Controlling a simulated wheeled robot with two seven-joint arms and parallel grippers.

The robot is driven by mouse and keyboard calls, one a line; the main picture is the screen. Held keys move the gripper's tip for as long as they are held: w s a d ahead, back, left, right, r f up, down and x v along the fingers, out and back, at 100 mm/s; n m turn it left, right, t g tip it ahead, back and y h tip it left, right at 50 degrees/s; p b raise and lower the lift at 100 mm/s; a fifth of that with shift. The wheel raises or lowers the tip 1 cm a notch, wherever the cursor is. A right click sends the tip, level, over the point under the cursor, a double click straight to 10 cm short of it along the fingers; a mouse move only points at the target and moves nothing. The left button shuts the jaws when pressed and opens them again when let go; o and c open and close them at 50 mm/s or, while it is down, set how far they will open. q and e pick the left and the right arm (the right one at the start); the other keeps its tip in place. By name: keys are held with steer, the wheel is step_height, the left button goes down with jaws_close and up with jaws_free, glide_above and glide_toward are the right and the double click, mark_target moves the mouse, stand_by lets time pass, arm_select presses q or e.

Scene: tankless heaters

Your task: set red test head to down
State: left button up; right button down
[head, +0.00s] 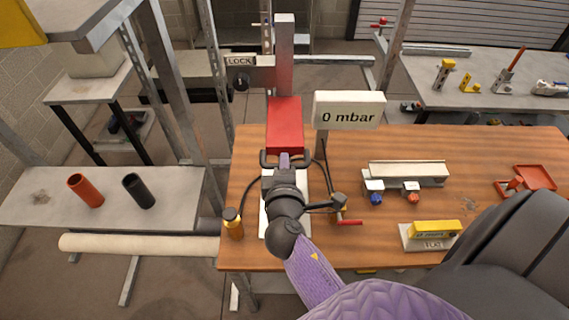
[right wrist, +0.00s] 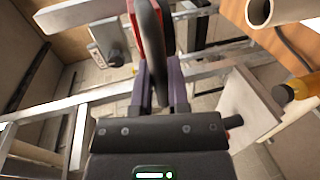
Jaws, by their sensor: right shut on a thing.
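The red test head (head: 285,126) sits on the upright grey column (head: 285,50) above the wooden bench, with a black handle (head: 266,163) across its lower front. My right gripper (head: 284,158) reaches up to the front of the head and is shut on this handle. In the right wrist view the purple fingers of my right gripper (right wrist: 162,85) are on either side of the black handle (right wrist: 149,45), with a red edge of the head (right wrist: 132,14) beside it. My wrist hides whatever lies under the head. My left gripper is not in view.
A "LOCK" sign (head: 240,61) and a dark knob (head: 240,83) are left of the column. A "0 mbar" display (head: 348,110) stands close right of the head.

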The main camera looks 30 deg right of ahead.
stand_by(0.4)
step_height(320, 180, down, 13)
steer(key=b, duration=1.2)
steer(key=c, duration=0.6)
jaws_free()
steer(key=shift+d, duration=0.1)
steer(key=shift+c, duration=0.2)
steer(key=shift+r, duration=0.1)
